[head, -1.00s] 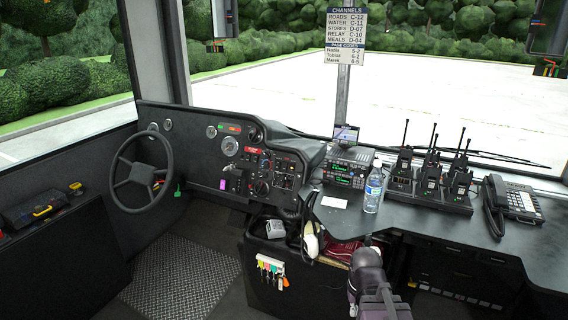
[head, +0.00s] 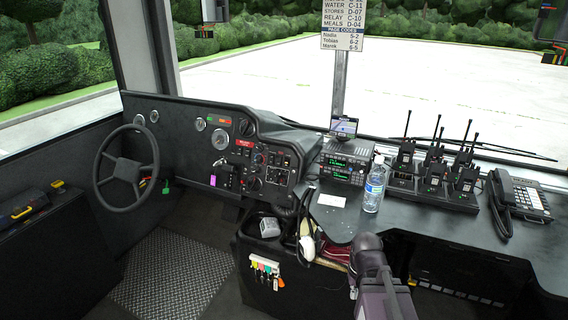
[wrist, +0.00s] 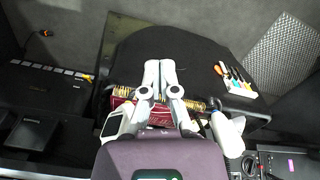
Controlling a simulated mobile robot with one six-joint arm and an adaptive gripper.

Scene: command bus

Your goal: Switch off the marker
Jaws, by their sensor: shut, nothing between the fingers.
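The dashboard (head: 265,165) carries a black panel of small switches, knobs and red-lit labels right of the steering wheel. Which control is the marker, and its position, is too small to tell. A corner of a control panel (wrist: 288,162) shows at the bottom right of the wrist view.
The steering wheel (head: 126,168) stands left. A radio (head: 343,165), bottle (head: 374,187), handheld radios (head: 435,175) and desk phone (head: 518,195) stand on the right counter. Floor (head: 170,268) is free at left.

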